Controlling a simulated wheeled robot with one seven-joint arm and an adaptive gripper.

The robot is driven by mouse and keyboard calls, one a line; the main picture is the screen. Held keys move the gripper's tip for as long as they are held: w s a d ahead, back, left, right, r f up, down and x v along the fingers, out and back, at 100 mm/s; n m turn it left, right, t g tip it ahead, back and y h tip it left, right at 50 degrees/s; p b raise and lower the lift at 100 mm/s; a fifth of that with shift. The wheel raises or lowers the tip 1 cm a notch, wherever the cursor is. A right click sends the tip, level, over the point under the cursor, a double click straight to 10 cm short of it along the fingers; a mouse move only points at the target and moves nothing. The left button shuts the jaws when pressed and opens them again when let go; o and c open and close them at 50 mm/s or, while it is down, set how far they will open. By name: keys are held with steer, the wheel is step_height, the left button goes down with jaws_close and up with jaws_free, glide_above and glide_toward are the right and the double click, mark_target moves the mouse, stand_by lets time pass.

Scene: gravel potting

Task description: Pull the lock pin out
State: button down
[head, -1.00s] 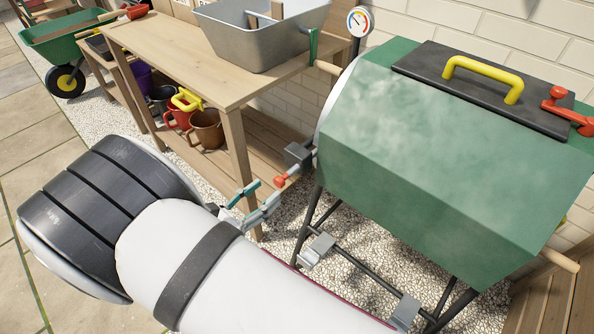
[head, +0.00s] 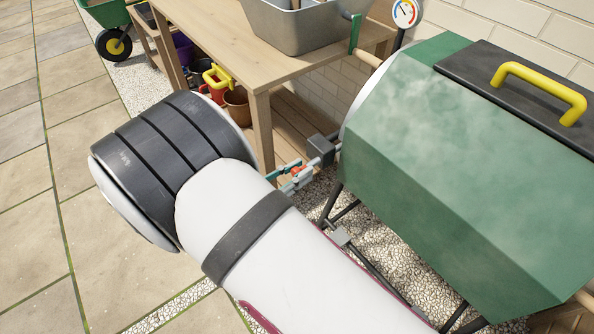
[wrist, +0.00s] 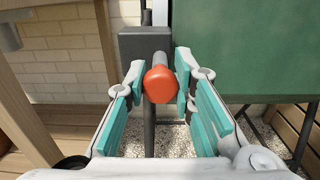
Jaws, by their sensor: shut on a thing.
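The lock pin has a red knob (head: 297,169) and a grey shaft that runs into a dark block (head: 322,150) at the left end of the green drum (head: 440,160). In the wrist view the knob (wrist: 160,85) faces me, centred between the teal-padded fingers, with the dark block (wrist: 139,45) behind it. My gripper (head: 294,176) is shut on the pin at its knob. The shaft still meets the block. How far it reaches inside is hidden.
A wooden bench (head: 222,40) with a metal tub (head: 300,22) stands behind, left of the drum. The drum has a dark lid with a yellow handle (head: 540,85) and rests on a dark frame (head: 370,265). Paving (head: 50,200) at left is clear.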

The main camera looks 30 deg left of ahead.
steer(key=v, duration=0.5)
steer(key=shift+s, duration=0.15)
steer(key=c, duration=1.4)
jaws_free()
steer(key=shift+o, duration=0.2)
step_height(320, 180, up, 10)
